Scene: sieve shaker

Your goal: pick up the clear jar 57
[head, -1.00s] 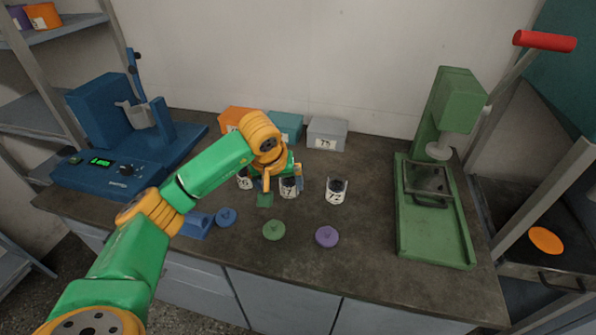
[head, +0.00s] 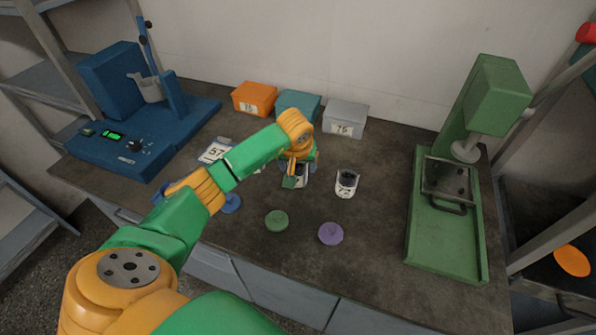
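A clear jar with a white label and dark contents (head: 302,181) stands on the bench, partly hidden by my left gripper; its number cannot be read now. My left gripper (head: 290,180) is down at this jar, with a finger in front of it. Its fingertips are too small and covered to tell whether they are apart or closed on the jar. Another jar, labelled 72 (head: 346,184), stands upright just to the right. A white card reading 57 (head: 215,151) lies to the left, behind my arm. My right gripper is not in view.
Blue (head: 231,203), green (head: 277,221) and purple (head: 331,234) lids lie in front. Orange (head: 254,97), teal (head: 298,104) and grey (head: 346,117) boxes stand at the back. A blue machine (head: 125,130) is left, a green press (head: 445,240) right. Bench between jar 72 and the press is clear.

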